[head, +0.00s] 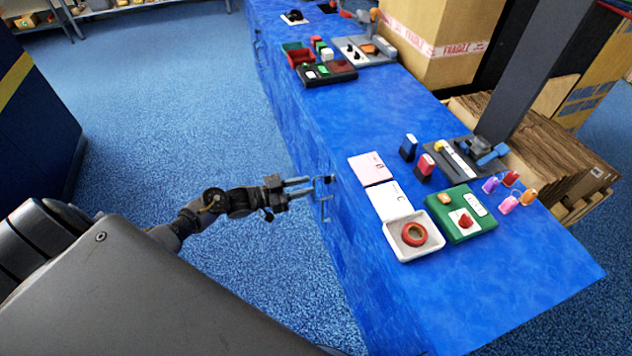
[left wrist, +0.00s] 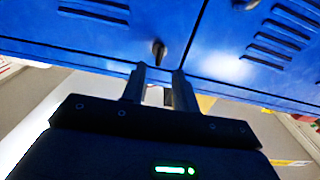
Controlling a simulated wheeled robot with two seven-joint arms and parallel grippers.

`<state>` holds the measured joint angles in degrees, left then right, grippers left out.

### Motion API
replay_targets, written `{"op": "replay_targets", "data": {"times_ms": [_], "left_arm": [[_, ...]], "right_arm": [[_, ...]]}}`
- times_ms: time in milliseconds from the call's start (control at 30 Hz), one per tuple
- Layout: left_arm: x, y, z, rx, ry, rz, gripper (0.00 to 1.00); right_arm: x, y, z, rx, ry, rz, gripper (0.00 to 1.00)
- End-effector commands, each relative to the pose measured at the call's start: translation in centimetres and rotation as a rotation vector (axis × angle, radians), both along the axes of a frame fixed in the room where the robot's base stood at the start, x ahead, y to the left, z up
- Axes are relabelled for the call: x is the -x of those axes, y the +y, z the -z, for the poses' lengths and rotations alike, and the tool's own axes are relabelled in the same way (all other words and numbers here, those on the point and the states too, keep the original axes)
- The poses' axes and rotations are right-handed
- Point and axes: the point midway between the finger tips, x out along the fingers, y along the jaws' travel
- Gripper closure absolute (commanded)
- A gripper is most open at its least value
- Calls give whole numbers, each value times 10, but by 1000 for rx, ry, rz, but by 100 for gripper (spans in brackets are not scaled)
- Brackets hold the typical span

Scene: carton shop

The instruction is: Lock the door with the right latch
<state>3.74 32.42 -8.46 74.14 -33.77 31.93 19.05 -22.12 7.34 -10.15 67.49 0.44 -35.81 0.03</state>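My left gripper (head: 304,188) reaches in from the left at the side of the blue counter (head: 480,300). In the left wrist view the two fingers of this gripper (left wrist: 161,80) stand apart with an empty gap between them. A small dark latch (left wrist: 158,50) on a blue door (left wrist: 110,40) lies just beyond the fingertips, seemingly apart from them. A second dark fitting (left wrist: 245,4) is cut off at the top edge, across the door seam. The latch's exact setting is unclear. My right gripper is out of view.
The counter top carries white and pink cards (head: 390,201), a white tray with a tape roll (head: 400,248), a green board (head: 462,225) and coloured tags (head: 509,204). A large carton (head: 435,25) stands behind. The floor left of the counter is clear.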

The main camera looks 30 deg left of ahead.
Motion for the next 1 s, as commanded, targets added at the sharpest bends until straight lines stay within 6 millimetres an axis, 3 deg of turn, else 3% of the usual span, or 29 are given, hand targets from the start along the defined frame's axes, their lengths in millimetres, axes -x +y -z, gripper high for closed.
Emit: {"op": "replay_targets", "data": {"times_ms": [100, 300, 1000], "left_arm": [[17, 15, 1, -2, 1, 0, 70], [33, 30, 0, 0, 0, -1, 70], [36, 32, 6, -5, 13, -15, 70]], "right_arm": [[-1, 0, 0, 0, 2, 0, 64], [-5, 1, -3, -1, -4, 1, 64], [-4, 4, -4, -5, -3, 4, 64]]}}
